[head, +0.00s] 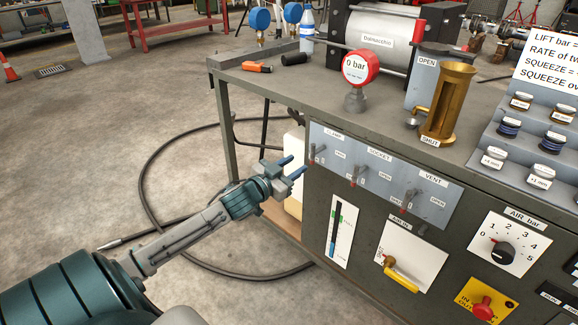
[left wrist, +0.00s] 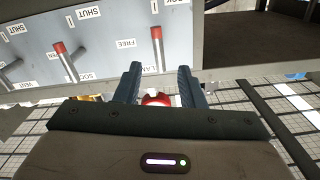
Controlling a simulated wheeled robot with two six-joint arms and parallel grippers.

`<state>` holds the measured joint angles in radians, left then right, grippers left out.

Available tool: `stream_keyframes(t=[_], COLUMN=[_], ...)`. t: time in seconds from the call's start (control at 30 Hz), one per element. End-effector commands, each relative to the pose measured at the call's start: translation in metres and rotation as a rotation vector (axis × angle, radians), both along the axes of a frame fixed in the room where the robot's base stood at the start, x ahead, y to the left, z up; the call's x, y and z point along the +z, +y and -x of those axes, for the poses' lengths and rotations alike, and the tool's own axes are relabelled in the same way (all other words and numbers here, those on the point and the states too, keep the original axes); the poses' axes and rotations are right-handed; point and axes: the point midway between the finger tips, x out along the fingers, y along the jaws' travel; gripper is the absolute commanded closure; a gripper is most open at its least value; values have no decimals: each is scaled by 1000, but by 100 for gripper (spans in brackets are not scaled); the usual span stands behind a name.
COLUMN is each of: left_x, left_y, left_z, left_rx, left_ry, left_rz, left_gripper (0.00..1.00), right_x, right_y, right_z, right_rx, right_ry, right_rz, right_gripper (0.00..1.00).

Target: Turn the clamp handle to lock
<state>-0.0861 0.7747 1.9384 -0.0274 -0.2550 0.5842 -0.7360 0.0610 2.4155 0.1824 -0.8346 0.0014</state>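The clamp handle (head: 316,152) is a small grey lever with a red tip, at the left end of the grey switch panel (head: 367,172). Its red tip points down in the head view. It also shows in the left wrist view (left wrist: 157,46), where the panel labels are upside down and "FREE" is beside it. My left gripper (head: 293,167) is open and empty, just left of the panel and apart from the handle. In the left wrist view the two fingertips (left wrist: 160,72) stand on either side of the line to the handle. My right gripper is not in view.
A red gauge (head: 360,68) and brass cup (head: 449,105) are on the bench above. A hose (head: 150,185) lies on the floor. Left of the bench is open floor.

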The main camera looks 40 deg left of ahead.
Motion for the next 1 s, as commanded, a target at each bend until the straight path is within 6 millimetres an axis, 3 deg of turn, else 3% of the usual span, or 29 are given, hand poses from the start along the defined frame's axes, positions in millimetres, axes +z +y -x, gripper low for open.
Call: stream_keyframes(t=[0.3, 0.87, 1.0], left_x=[0, 1, -11], left_y=[0, 0, -7], left_z=[14, 14, 21], left_rx=[-4, -4, 3], left_ry=[-1, -1, 20], left_rz=[0, 1, 14], left_gripper=[64, 64, 64], right_x=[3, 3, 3], right_y=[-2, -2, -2], right_z=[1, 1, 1], right_rx=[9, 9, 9], right_ry=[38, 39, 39], right_rz=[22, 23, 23], right_gripper=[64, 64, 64])
